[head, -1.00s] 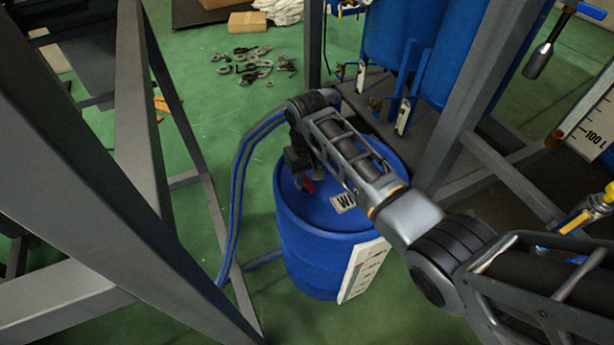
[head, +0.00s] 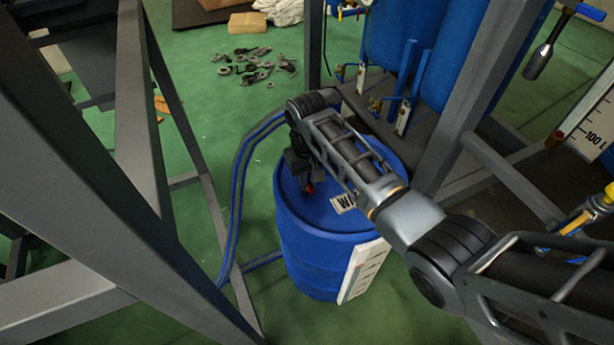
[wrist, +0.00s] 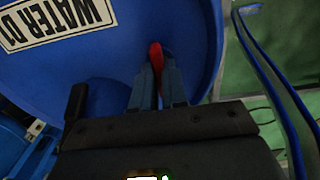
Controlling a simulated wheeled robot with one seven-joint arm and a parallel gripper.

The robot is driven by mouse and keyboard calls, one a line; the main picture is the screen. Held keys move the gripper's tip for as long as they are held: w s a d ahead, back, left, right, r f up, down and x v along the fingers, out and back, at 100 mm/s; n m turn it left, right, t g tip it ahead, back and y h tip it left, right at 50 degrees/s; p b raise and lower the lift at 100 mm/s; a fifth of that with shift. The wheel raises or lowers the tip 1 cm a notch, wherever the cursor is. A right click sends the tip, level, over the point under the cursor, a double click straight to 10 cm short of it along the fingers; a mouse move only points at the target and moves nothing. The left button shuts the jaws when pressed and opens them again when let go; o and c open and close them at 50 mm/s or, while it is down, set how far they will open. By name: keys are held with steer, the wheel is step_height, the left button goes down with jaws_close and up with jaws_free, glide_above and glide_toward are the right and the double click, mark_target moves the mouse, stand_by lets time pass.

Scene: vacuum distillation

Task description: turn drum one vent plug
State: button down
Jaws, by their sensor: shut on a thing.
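The blue drum (head: 320,240) stands on the green floor below my arm, and its lid (wrist: 110,60) fills much of the wrist view. A white label reading "WATER D..." (wrist: 55,22) is on the lid. The red vent plug (wrist: 155,55) shows between the fingertips of my gripper (wrist: 157,75) in the wrist view. My gripper is shut on it, near the lid's rim. In the head view my gripper (head: 308,186) points down at the lid, and only a small bit of red shows there.
Blue hoses (head: 237,190) run down left of the drum. Grey frame beams (head: 140,120) stand at left and right. Blue tanks (head: 395,40) with valves are behind. Loose metal parts (head: 250,65) lie on the far floor. A white scale panel (head: 362,270) is on the drum's front.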

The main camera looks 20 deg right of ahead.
steer(key=shift+n, duration=0.3)
steer(key=n+p, duration=0.3)
steer(key=n, duration=0.1)
steer(key=shift+r+n, duration=0.15)
steer(key=shift+n, duration=0.15)
steer(key=n+p, duration=0.2)
steer(key=n, duration=0.4)
steer(key=n+p, duration=0.1)
steer(key=n, duration=0.5)
steer(key=shift+n, duration=0.4)
steer(key=n, duration=0.5)
steer(key=shift+n+p, duration=0.3)
steer(key=c, duration=1.2)
jaws_free()
steer(key=shift+o, duration=0.2)
